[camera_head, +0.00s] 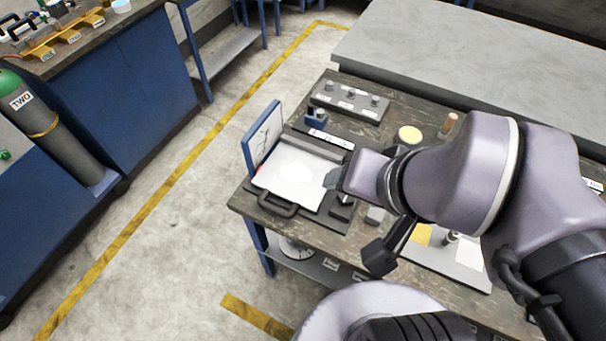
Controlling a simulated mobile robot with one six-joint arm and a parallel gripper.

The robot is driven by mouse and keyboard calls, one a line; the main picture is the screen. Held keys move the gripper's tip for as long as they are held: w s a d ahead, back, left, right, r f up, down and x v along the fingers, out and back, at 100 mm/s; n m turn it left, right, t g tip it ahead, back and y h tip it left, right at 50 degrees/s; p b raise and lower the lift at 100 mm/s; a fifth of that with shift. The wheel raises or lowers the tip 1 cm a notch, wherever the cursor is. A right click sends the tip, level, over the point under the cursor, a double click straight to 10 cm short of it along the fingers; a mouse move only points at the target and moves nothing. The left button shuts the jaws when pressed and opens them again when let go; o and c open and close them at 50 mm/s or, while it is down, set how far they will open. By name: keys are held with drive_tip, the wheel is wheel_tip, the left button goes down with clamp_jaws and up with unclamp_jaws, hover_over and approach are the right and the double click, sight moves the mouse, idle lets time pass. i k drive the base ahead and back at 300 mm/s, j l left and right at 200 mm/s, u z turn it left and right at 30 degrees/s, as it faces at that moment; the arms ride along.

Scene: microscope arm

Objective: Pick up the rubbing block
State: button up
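My gripper (335,179) reaches in from the right over the tray's right side. A small dark-grey tip shows at its end, and I cannot make out two separate fingers or anything held. A small dark block with a raised top (342,208) stands just below the gripper tip, at the tray's right edge. It may be the rubbing block, but I cannot be sure. A small light-grey block (376,215) sits to its right, close to my arm. The black-handled tray (279,204) holds a white sheet (300,172) with a paler irregular patch.
A blue-framed panel (263,138) stands upright at the tray's left. A grey knobbed block (349,101), a round yellow-topped item (410,135) and a cork-coloured cylinder (449,125) stand farther back. A board (470,275) lies right, partly behind my arm. The dark wooden table's (243,203) left edge is near.

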sight(374, 217)
drive_tip(key=i+j+z, duration=0.1)
drive_tip(key=j+z, duration=0.25)
drive_tip(key=i+j+z, duration=0.1)
drive_tip(key=j+z, duration=0.65)
